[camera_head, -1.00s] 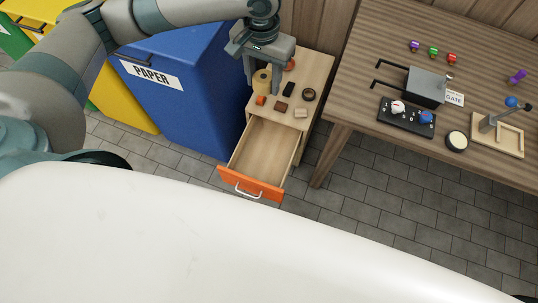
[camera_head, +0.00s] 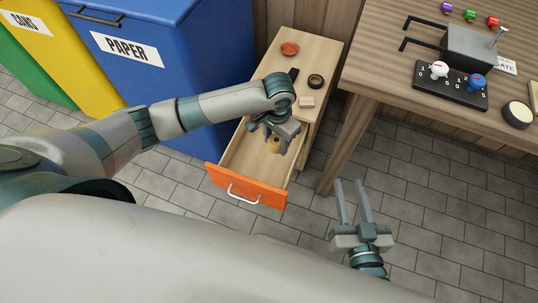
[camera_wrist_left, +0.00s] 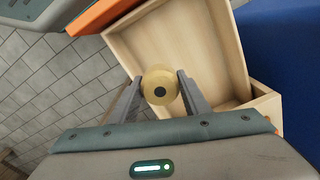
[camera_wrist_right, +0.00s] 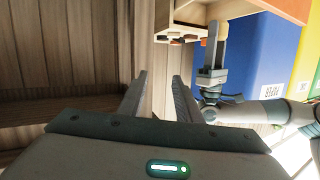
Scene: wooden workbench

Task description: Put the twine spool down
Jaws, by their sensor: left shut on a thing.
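The twine spool (camera_head: 274,146) is a tan roll held over the open drawer, partly covered by my left gripper (camera_head: 275,141) in the head view. In the left wrist view the spool (camera_wrist_left: 160,85) shows its round end with a dark centre hole, between the two fingertips of the left gripper (camera_wrist_left: 160,79). The gripper is shut on it. I cannot tell whether the spool touches the drawer floor. The orange-fronted drawer (camera_head: 246,186) is pulled out, and its visible floor is bare. My right gripper (camera_head: 349,184) is open and empty over the floor, right of the drawer.
A blue paper bin (camera_head: 170,60) stands left. The workbench (camera_head: 385,91) with a switch panel (camera_head: 450,90) is at right.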

